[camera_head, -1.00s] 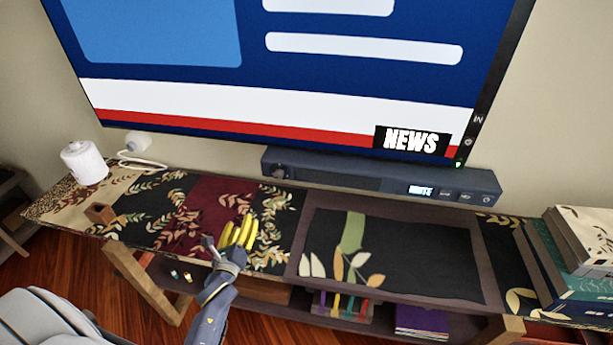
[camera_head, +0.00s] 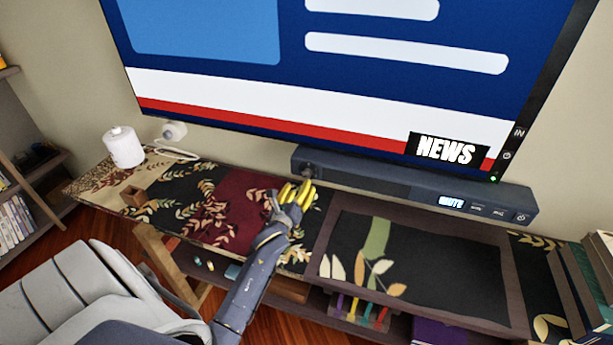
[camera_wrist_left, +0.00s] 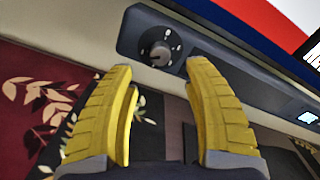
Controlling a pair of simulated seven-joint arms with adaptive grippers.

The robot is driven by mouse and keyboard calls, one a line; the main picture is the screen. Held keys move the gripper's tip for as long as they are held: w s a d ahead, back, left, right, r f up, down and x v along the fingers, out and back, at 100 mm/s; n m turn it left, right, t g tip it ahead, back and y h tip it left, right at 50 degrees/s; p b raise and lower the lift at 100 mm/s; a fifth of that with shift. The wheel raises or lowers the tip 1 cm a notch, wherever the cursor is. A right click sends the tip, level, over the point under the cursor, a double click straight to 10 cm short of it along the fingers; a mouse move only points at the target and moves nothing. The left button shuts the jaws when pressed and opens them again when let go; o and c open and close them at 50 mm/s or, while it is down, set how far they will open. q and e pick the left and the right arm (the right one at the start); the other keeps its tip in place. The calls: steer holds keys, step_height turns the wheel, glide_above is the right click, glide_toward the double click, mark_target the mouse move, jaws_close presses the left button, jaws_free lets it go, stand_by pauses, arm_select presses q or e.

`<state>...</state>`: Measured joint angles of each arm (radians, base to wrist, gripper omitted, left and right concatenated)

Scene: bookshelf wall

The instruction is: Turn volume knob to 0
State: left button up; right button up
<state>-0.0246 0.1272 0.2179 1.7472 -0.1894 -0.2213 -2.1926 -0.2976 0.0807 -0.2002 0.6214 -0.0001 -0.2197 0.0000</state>
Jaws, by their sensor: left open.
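The volume knob (camera_wrist_left: 160,54) is a round dark knob with a light pointer mark on the left end of the dark soundbar (camera_head: 400,186). In the head view the knob (camera_head: 308,171) is small, just beyond my fingertips. My left gripper (camera_head: 295,190) has yellow fingers and is in front of the soundbar's left end. In the left wrist view my open fingers (camera_wrist_left: 160,72) stand on either side below the knob, with nothing between them. They look apart from the knob. The knob's exact setting is too small to read. My right gripper is not in view.
The soundbar has a lit display and several buttons at its right end, below the television (camera_head: 330,80). Books (camera_head: 585,275) are stacked at the right.

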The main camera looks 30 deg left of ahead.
mark_target(306, 176)
arm_select(q)
steer(key=x, duration=0.7)
steer(key=shift+w, duration=0.2)
steer(key=shift+o, duration=0.2)
jaws_close()
